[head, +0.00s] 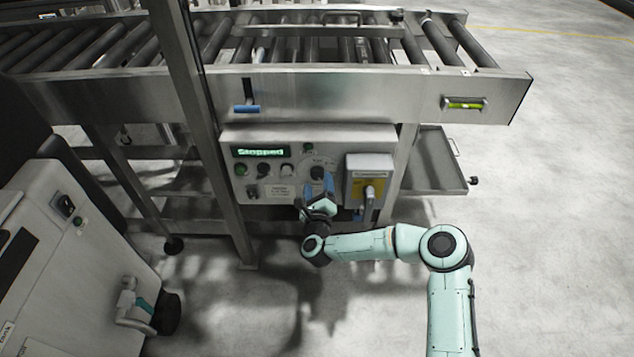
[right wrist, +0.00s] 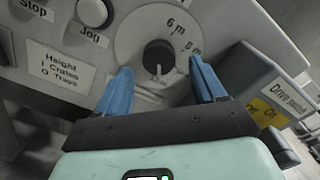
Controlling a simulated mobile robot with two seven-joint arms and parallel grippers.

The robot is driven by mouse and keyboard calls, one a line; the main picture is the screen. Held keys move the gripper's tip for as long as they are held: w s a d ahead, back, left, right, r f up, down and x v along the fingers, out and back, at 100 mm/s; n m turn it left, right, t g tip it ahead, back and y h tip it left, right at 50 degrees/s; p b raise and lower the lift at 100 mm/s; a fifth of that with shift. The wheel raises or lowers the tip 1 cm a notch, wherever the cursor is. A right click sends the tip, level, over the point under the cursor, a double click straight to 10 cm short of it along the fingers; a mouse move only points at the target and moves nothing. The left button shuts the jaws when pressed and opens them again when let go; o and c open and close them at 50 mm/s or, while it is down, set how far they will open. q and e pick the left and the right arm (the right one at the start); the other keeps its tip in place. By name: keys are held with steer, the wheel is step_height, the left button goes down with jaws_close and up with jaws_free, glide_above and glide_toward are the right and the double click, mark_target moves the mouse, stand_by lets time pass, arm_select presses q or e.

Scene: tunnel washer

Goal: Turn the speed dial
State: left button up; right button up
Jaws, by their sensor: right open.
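The speed dial is a black knob (head: 317,173) on a round pale plate on the control panel (head: 300,143); it also shows in the right wrist view as a black knob (right wrist: 158,57) with a white pointer mark. The plate (right wrist: 128,45) carries marks such as "6 m". My right gripper (head: 317,186) is in front of the panel, just below the knob. In the right wrist view its blue fingers (right wrist: 162,78) are open, one at each side of the knob and apart from it. My left gripper is not in view.
A green display (head: 261,152) reads "Stopped". A grey and yellow drive switch box (head: 368,182) sits right of the dial, close to the right finger. The roller conveyor (head: 300,90) runs above the panel.

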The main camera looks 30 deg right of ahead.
mark_target(317, 173)
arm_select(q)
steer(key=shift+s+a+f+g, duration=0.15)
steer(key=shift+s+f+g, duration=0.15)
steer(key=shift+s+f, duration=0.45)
arm_select(e)
steer(key=shift+x, duration=1.35)
steer(key=c, duration=1.1)
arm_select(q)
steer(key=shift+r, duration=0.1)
arm_select(e)
steer(key=shift+o, duration=0.2)
